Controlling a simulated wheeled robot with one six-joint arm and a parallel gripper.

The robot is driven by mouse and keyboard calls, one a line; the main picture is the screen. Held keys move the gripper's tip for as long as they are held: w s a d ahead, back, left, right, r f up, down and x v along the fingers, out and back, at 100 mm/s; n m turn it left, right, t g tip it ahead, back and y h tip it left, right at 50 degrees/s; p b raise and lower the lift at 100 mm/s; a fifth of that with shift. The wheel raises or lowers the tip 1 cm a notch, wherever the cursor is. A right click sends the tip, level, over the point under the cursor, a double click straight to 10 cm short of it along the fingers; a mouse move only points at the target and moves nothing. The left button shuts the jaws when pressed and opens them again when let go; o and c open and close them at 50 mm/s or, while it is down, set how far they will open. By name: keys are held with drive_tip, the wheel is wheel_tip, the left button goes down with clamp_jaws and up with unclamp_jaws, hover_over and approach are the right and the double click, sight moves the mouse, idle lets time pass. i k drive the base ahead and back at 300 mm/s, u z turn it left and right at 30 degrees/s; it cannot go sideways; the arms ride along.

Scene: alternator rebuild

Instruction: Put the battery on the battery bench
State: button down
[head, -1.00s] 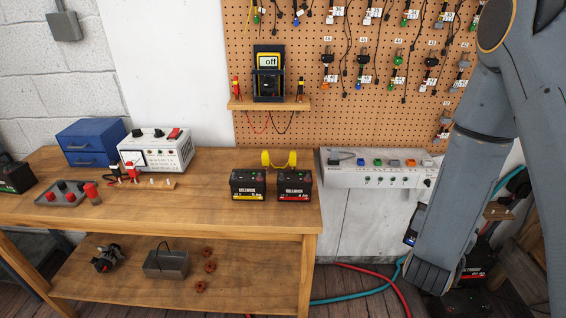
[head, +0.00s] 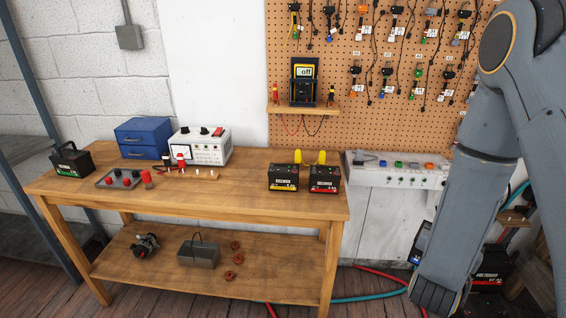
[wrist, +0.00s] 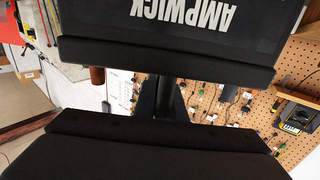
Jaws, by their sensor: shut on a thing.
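In the wrist view a black battery (wrist: 195,22) with upside-down white lettering "AMPWICK" fills the top. My gripper (wrist: 168,98) is shut on a dark, narrow part in front of it, probably its handle; the contact is mostly hidden by the jaws. In the head view my arm fills the right side, and the gripper's jaws and held battery cannot be made out. The wooden battery bench (head: 225,205) stands left of my arm, apart from it. On it are a yellow-labelled battery (head: 283,177), a red-labelled battery (head: 325,178) and a green-labelled battery (head: 70,160).
The bench also holds a blue drawer box (head: 141,138), a white meter unit (head: 200,146) and a grey tray (head: 118,179). Its front middle strip is clear. A grey switch panel (head: 398,176) adjoins at right. Hoses and a black battery (head: 490,262) are on the floor.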

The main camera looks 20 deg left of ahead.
sight(239, 183)
drive_tip(key=u, duration=1.25)
drive_tip(key=i, duration=0.25)
